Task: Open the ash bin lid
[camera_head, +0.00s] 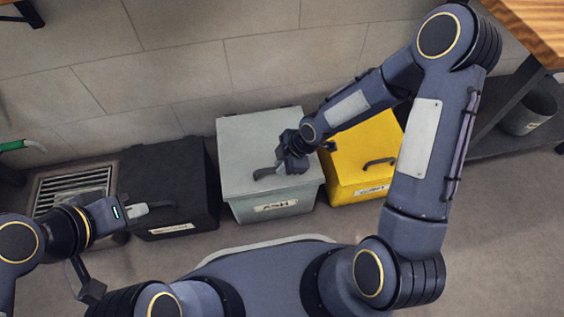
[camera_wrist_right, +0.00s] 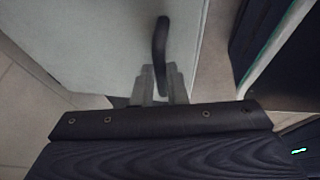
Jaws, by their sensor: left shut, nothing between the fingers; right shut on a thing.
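The ash bin (camera_head: 275,206) is a pale grey box with an "ASH" label on its front, standing in the middle of the head view. Its grey lid (camera_head: 245,135) looks down on the box. A dark curved handle (camera_head: 264,173) sits near the lid's front edge. My right gripper (camera_head: 281,164) is at this handle. In the right wrist view its fingers (camera_wrist_right: 160,84) are shut on one end of the handle (camera_wrist_right: 160,45), above the pale lid (camera_wrist_right: 90,35). My left gripper (camera_head: 140,210) is shut and empty, near the black bin.
A black bin (camera_head: 165,175) stands close on the left and a yellow bin (camera_head: 350,185) on the right. A floor grate (camera_head: 75,190) lies at far left. A tiled wall (camera_head: 170,50) is behind. A wooden table (camera_head: 540,25) and grey bucket (camera_head: 528,110) are at right.

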